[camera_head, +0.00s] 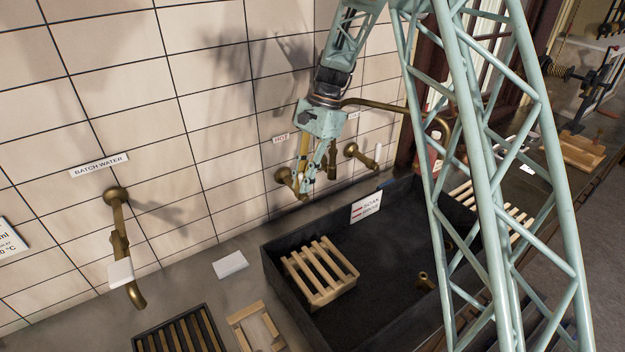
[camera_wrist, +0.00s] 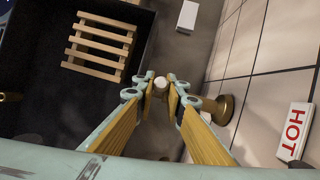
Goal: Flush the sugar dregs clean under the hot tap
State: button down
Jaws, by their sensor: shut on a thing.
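The hot tap (camera_head: 284,175) is brass, on the tiled wall below the HOT label (camera_head: 281,138). Its round brass wall mount (camera_wrist: 222,110) and the label (camera_wrist: 294,132) show in the wrist view. My gripper (camera_head: 306,192) is at this tap, pointing down and covering most of it. In the wrist view, the fingertips of my gripper (camera_wrist: 160,88) close around a pale, round-ended piece (camera_wrist: 159,83), which looks like the tap's handle. The dark sink (camera_head: 390,240) lies below and to the right. I cannot make out sugar dregs or running water.
A wooden slatted rack (camera_head: 320,272) sits in the sink's left part, near a soak sign (camera_head: 366,206). A small brass piece (camera_head: 424,281) stands in the basin. Another brass tap (camera_head: 352,150) is close right of my gripper; the batch water tap (camera_head: 118,215) is at left.

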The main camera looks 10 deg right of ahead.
jog(key=c, duration=2.6)
grip_release()
jog(key=shift+c, duration=0.2)
jog(key=shift+r, duration=0.1)
jog(key=v, duration=1.1)
jog(key=shift+d+r, duration=0.2)
jog(key=shift+r, duration=0.15)
jog(key=shift+w, duration=0.15)
